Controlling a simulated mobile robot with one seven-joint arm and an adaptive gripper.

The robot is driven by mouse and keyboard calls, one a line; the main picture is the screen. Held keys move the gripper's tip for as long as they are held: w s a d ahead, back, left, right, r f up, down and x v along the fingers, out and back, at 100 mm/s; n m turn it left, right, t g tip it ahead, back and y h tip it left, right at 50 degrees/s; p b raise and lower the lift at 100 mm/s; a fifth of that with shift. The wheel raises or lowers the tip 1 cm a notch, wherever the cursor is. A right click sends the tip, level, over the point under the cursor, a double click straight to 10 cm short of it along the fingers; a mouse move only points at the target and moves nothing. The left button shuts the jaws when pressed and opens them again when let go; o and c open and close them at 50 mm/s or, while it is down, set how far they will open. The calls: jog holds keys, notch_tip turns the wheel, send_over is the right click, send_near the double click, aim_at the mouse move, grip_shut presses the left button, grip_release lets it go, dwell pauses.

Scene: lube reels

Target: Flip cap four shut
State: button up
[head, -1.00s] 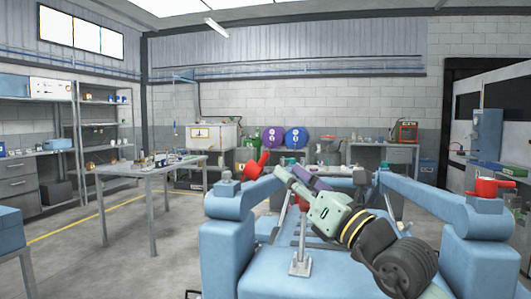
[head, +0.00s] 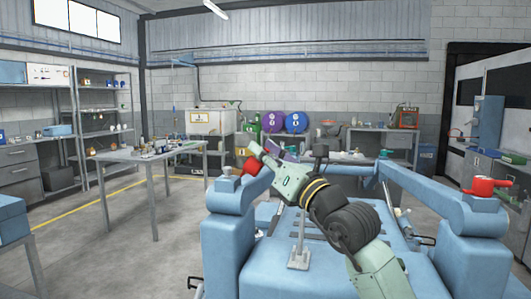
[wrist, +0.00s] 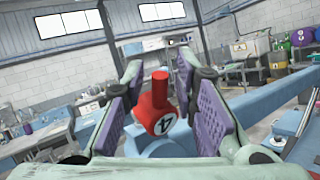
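A red cap (wrist: 158,112) with a white disc marked 4 sits between my gripper's fingers in the wrist view, its narrow red stub pointing up. In the head view the red cap (head: 250,168) is on the left blue rail, partly hidden by my gripper (head: 262,152). In the wrist view my gripper (wrist: 157,115) is open, with a purple pad on each side of the cap. Gaps show between the pads and the cap's lower body; whether a fingertip touches the stub is unclear. The cap's hinge and the opening under it are hidden.
Another red cap (head: 485,187) sits on the right blue rail (head: 425,188). A blue post (head: 228,255) stands close below my arm. A grey table (head: 150,153) with small items stands to the left, with open floor before it. Purple reels (head: 284,122) are at the back.

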grip_shut()
dwell(0.6)
